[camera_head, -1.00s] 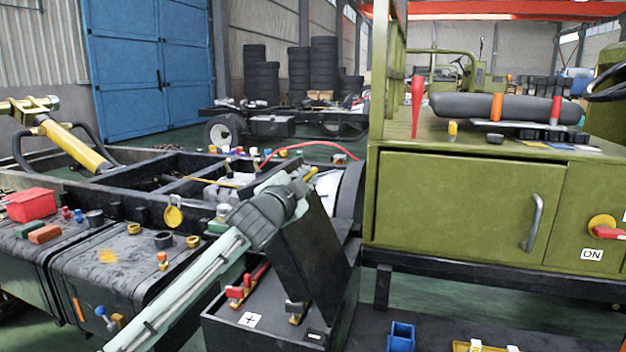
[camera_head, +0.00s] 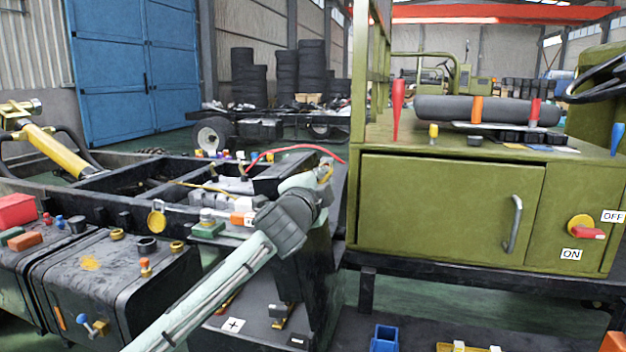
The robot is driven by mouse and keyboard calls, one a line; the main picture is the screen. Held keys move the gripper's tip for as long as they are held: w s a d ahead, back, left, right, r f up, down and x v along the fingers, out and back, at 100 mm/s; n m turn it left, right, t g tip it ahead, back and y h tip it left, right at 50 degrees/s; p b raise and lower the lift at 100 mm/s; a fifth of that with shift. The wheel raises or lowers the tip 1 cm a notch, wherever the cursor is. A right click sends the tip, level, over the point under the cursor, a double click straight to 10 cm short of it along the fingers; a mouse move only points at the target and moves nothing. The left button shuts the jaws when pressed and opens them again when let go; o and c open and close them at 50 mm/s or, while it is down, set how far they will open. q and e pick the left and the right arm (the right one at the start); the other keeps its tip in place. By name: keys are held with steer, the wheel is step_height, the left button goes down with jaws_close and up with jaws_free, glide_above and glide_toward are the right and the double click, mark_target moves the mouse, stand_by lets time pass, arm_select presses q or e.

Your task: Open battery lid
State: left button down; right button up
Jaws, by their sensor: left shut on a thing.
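The battery box (camera_head: 262,338) is a black box at the bottom centre, with plus and minus labels and a terminal (camera_head: 281,314) on its exposed top. Its black lid (camera_head: 318,255) stands raised, close to upright, at the right side of the box. My pale left arm crosses in front and hides part of the lid and box. My left gripper (camera_head: 326,172) is at the lid's upper end, shut on it, though the fingertips are small and partly hidden. My right gripper is not in view.
A green cabinet (camera_head: 440,212) with a handle and a red switch (camera_head: 587,233) stands close on the right. A black tank (camera_head: 120,285) with caps is on the left. A blue bin (camera_head: 385,338) is low right. The truck frame lies behind.

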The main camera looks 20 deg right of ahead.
arm_select(q)
steer(key=shift+s+d, duration=0.1)
steer(key=shift+d, duration=0.1)
steer(key=c, duration=1.6)
jaws_free()
steer(key=shift+o, duration=0.2)
steer(key=shift+a, duration=0.1)
steer(key=v, duration=1.2)
